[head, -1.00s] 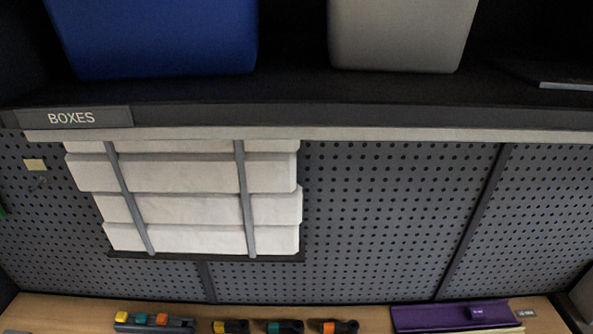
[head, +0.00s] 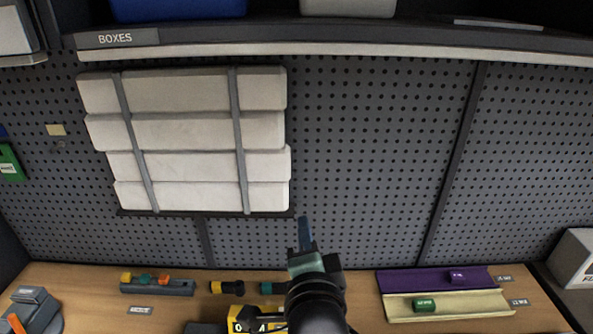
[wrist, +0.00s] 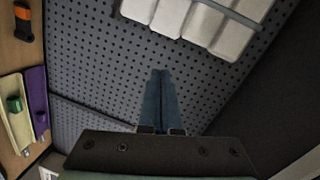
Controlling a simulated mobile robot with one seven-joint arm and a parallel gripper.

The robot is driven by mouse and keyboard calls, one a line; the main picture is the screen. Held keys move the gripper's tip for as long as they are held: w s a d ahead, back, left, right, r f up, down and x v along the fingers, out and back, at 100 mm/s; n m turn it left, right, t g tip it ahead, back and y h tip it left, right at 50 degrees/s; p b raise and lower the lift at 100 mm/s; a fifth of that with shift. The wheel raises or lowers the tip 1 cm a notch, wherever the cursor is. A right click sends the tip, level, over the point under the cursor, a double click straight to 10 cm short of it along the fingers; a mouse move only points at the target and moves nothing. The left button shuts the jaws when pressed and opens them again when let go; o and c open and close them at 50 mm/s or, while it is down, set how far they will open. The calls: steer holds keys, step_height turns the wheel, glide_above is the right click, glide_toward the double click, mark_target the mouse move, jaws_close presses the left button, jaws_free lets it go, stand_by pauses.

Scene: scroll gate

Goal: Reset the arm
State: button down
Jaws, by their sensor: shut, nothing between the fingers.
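My gripper (head: 304,222) is in front of the pegboard in the head view, right of and below the stack of white boxes. In the wrist view my gripper (wrist: 160,74) has its two blue-grey fingers together, with nothing between them. The fingers point at the bare pegboard (wrist: 100,60) and appear apart from the boxes. My arm rises from the bottom edge of the head view and hides part of the bench behind it.
White boxes (head: 190,132) sit strapped to the pegboard below a shelf marked BOXES. The bench (head: 80,285) holds a purple tray (head: 425,281), a cream tray (head: 465,304), a yellow-black item (head: 243,318) and a multicoloured holder (head: 157,288). The pegboard right of the boxes is clear.

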steer(key=s+r+n+t+b, duration=0.3)
steer(key=s+r+n+t, duration=0.2)
steer(key=r, duration=1)
steer(key=s+a+r+n+t+b, duration=0.1)
steer(key=s+r+n+t, duration=0.5)
steer(key=r, duration=0.8)
steer(key=s+n+b, duration=0.1)
steer(key=s+n, duration=0.2)
steer(key=s, duration=0.1)
steer(key=shift+s+r+h+b, duration=0.3)
steer(key=shift+r+h+b, duration=0.1)
steer(key=shift+a, duration=0.15)
steer(key=shift+f, duration=0.1)
